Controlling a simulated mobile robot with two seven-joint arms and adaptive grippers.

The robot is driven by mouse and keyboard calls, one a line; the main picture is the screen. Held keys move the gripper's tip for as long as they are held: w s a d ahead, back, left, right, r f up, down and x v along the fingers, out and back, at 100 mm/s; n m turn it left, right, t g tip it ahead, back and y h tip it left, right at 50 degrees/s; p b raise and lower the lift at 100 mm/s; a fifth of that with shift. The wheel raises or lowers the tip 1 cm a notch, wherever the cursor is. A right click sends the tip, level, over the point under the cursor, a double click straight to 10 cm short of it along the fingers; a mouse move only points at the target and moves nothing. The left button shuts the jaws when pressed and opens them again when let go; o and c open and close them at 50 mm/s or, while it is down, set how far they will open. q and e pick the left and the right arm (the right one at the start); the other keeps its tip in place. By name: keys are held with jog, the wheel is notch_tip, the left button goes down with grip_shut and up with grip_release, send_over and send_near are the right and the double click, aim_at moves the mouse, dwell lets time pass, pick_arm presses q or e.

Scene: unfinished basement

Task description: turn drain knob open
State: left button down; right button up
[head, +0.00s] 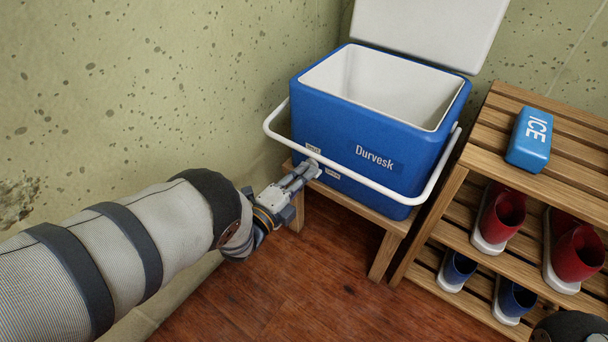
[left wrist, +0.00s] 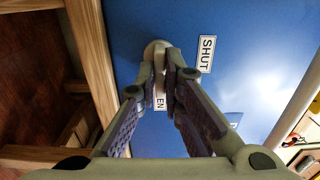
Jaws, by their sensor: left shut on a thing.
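A blue cooler (head: 345,150) marked "Durvesk" stands open on a wooden stand, its lid (head: 430,30) up. Low on its front is a pale drain knob (left wrist: 153,47), mostly covered by my fingers. A "SHUT" label (left wrist: 206,54) is beside the knob in the left wrist view. A second label (left wrist: 159,102) is partly hidden behind a finger, with only "EN" readable. My left gripper (head: 311,170) reaches the cooler front and is shut on the knob; its fingertips also show in the left wrist view (left wrist: 165,60). The knob's exact angle is hard to tell. My right gripper is out of view.
A white handle (head: 398,196) hangs across the cooler's front, close to my left gripper. A slatted wooden rack (head: 480,145) on the right holds a blue "ICE" block (head: 528,150) and red and blue shoes. The speckled wall is at the left.

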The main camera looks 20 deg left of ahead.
pick_arm(q)
jog(key=shift+a, duration=0.1)
dwell(0.3)
jog(key=c, duration=1.7)
grip_release()
jog(key=v, duration=1.2)
